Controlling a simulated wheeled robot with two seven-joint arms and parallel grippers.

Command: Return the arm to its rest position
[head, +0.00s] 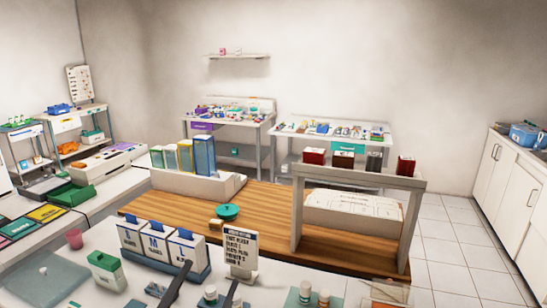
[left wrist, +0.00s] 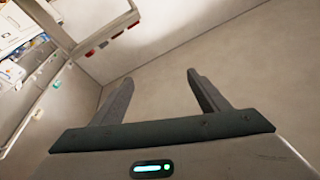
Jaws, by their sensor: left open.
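My left gripper (head: 212,274) shows at the bottom of the head view as two dark fingers, pointing up over the near white counter. Most of the left arm is outside the head view. My right gripper is in neither view.
Near the fingers stand a sign (head: 240,250), labelled boxes (head: 157,243) and small bottles (head: 305,291). A wooden table (head: 270,225) with a white shelf stand (head: 360,178) lies beyond. Open tiled floor (head: 455,250) shows at right.

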